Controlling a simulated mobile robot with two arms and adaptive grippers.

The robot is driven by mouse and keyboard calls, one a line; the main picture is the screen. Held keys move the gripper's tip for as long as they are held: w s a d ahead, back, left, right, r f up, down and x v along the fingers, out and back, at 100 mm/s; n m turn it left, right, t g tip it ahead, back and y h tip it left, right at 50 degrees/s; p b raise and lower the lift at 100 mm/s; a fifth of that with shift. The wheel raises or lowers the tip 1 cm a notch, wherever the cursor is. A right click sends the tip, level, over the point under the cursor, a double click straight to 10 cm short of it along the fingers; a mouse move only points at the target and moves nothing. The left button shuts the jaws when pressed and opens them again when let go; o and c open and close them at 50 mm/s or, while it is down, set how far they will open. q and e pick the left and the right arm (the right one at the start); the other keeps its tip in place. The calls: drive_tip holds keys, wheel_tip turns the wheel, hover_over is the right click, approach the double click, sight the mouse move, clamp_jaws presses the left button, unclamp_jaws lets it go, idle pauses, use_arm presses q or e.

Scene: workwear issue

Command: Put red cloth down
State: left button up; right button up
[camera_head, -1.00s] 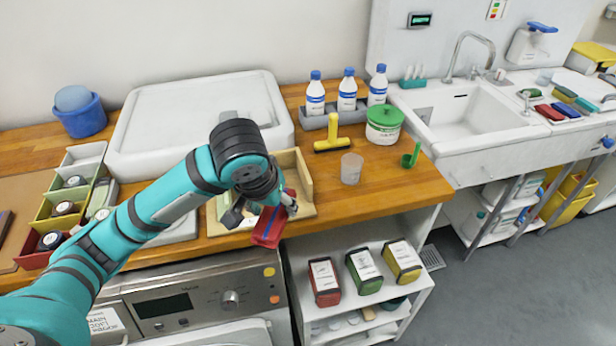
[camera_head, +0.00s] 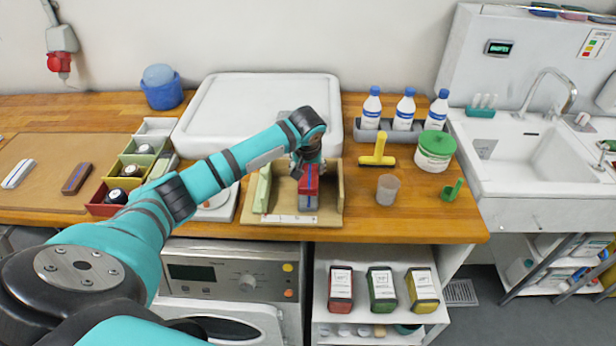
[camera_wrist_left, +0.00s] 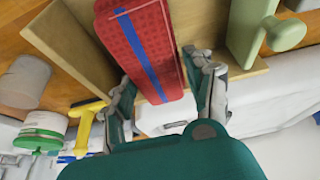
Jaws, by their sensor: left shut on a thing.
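The red cloth (camera_head: 309,178) is a folded red block with a blue stripe. My left gripper (camera_head: 307,165) is shut on it, over the wooden tray (camera_head: 336,190) on the counter. In the left wrist view the cloth (camera_wrist_left: 140,45) sits between the two fingers (camera_wrist_left: 165,88). A greyish thing (camera_head: 308,203) shows just below the cloth in the head view; whether the cloth touches it or the tray floor, I cannot tell. My right gripper is not in view.
A pale green piece with a knob (camera_wrist_left: 265,30) stands at the tray's left side in the head view. A yellow scraper (camera_head: 379,150), a clear cup (camera_head: 387,190) and a green-lidded tub (camera_head: 435,151) stand to the right. Colored bins (camera_head: 124,170) stand to the left.

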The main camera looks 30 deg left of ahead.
sight(307, 173)
use_arm(q)
drive_tip(key=shift+f, duration=0.4)
wheel_tip(307, 173, down, 2)
drive_tip(key=shift+s+f+p, duration=0.1)
drive_tip(key=shift+f+p, duration=0.1)
drive_tip(key=shift+p, duration=0.2)
drive_tip(key=shift+f, duration=0.45)
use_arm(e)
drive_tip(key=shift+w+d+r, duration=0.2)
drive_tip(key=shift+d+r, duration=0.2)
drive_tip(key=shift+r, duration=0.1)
use_arm(q)
drive_tip(key=shift+f, duration=0.1)
drive_tip(key=o, duration=1.1)
drive_tip(key=shift+o, duration=0.2)
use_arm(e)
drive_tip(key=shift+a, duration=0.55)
